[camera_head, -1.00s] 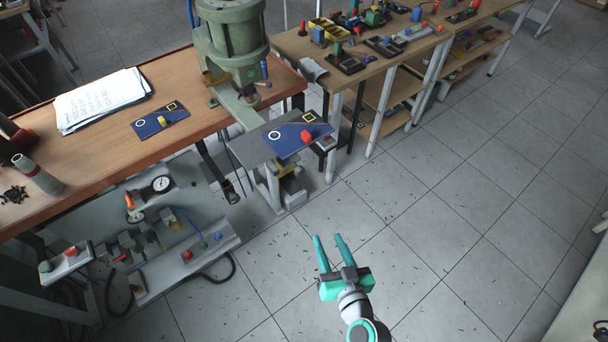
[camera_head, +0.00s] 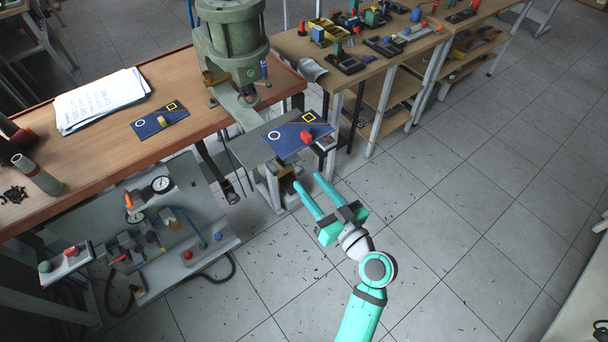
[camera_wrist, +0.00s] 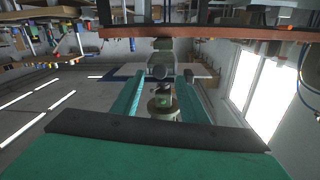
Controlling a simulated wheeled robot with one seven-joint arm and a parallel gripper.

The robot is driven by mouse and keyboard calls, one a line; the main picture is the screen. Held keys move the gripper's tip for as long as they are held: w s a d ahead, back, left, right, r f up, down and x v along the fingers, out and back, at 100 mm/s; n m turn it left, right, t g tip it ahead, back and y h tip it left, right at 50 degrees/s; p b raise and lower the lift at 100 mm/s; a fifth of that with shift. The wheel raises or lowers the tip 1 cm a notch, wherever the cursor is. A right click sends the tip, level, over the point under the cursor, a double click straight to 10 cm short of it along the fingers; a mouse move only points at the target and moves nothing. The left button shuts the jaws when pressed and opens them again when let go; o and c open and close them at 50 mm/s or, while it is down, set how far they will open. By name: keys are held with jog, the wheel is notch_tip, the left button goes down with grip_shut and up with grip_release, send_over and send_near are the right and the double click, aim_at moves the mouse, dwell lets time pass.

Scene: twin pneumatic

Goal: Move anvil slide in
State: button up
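The anvil slide (camera_head: 254,150) is a grey plate reaching out past the bench edge from under the green press (camera_head: 232,40). A blue plate (camera_head: 285,148) with a red knob (camera_head: 306,137), a yellow square and a white ring lies on its outer end. My gripper (camera_head: 308,180) is open and empty, its two teal fingers parallel. In the head view it lies just below the slide's outer end, apart from it in the picture; the height difference is hard to judge. In the wrist view the gripper's fingers (camera_wrist: 163,72) stand apart, with the press (camera_wrist: 160,105) seen between them, upside down.
The wooden bench (camera_head: 100,165) carries papers (camera_head: 103,98) and a second blue plate (camera_head: 160,120). A pneumatic panel (camera_head: 170,220) with a gauge stands below. A shelf table (camera_head: 350,85) with small parts is at the upper right. The floor right of my gripper is free.

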aim_at(301, 173)
jog(key=shift+x, duration=2.1)
grip_shut()
